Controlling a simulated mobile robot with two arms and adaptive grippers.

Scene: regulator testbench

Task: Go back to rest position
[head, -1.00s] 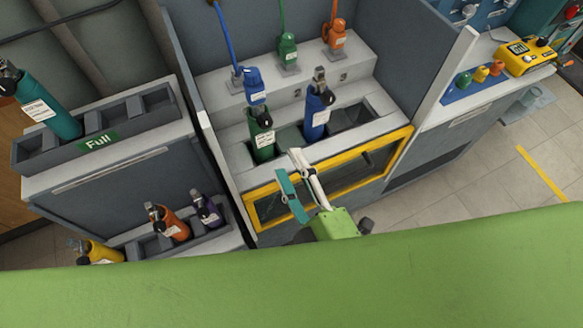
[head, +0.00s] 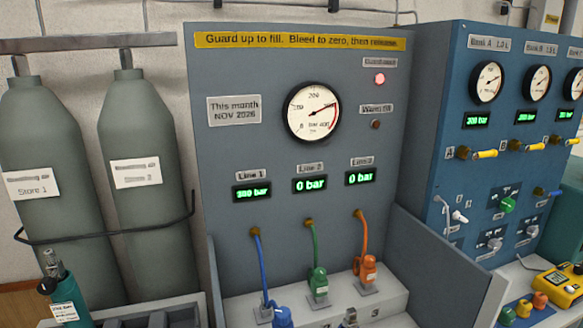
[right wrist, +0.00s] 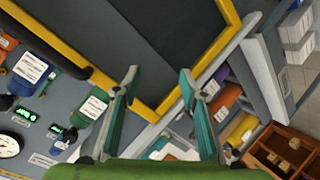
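My right gripper (right wrist: 158,76) shows in the right wrist view with its two teal-lined fingers apart and nothing between them. Behind the fingers is the yellow-framed guard (right wrist: 160,112) of the fill bench. A blue cylinder (right wrist: 32,72) and a green cylinder (right wrist: 92,108) stand to the left of the fingers, apart from them. Neither gripper shows in the head view, and my left gripper is in no current view.
The head view shows the grey gauge panel (head: 235,145) with blue, green and orange hoses. A blue regulator panel (head: 455,95) stands right, two large grey cylinders (head: 150,180) left. In the wrist view, racked cylinders (right wrist: 228,100) and a wooden crate (right wrist: 280,150) lie right.

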